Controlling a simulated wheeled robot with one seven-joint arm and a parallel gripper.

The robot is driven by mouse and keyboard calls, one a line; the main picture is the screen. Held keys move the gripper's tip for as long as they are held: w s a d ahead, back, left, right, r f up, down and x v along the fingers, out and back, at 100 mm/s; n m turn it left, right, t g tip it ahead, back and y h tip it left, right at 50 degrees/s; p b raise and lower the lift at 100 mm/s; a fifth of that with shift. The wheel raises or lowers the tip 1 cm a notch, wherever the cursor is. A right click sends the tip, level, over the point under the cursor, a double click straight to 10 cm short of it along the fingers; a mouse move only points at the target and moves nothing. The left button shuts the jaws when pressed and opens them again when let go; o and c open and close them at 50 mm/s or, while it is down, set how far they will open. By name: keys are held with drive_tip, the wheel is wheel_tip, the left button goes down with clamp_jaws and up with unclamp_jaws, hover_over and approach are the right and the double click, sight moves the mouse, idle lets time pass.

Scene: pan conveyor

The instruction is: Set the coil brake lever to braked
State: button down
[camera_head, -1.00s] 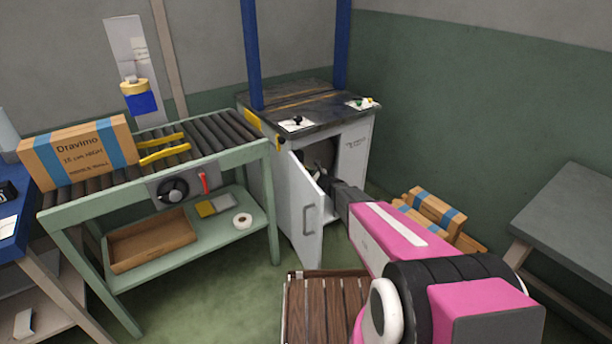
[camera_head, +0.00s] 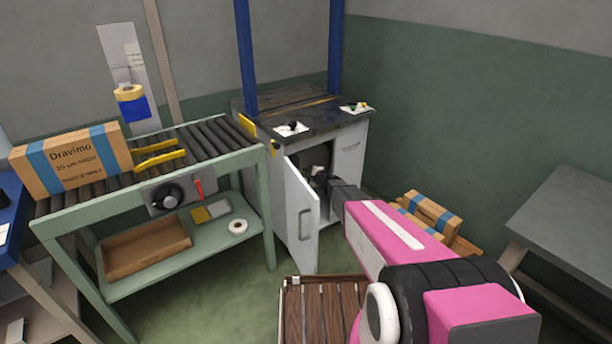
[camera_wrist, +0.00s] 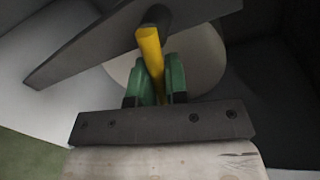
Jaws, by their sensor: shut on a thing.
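The coil brake lever, a yellow bar (camera_wrist: 149,45), shows in the wrist view, rising from between my green fingers to a dark round pivot (camera_wrist: 155,17). My gripper (camera_wrist: 155,82) is shut on its lower part. A pale round disc (camera_wrist: 198,62), apparently the coil's side, is behind the lever. In the head view my gripper (camera_head: 320,173) reaches into the open white cabinet (camera_head: 349,150) below the dark worktop. The lever cannot be made out in that view.
The cabinet door (camera_head: 299,218) stands open, left of my forearm. A grey slanted bar (camera_wrist: 85,48) crosses near the pivot. A roller conveyor (camera_head: 205,140) with a cardboard box (camera_head: 72,160) is at left. A slatted wooden pallet (camera_head: 318,312) and boxes (camera_head: 432,214) lie low nearby.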

drive_tip(key=shift+d+r+n+h, duration=0.1)
drive_tip(key=shift+r+n+h, duration=0.2)
drive_tip(key=shift+n, duration=0.5)
drive_tip(key=c, duration=1.1)
unclamp_jaws()
drive_tip(key=shift+c, duration=0.2)
drive_tip(key=shift+s, duration=0.1)
drive_tip(key=v, duration=1)
drive_tip(key=shift+s, duration=0.3)
drive_tip(key=shift+d, duration=0.15)
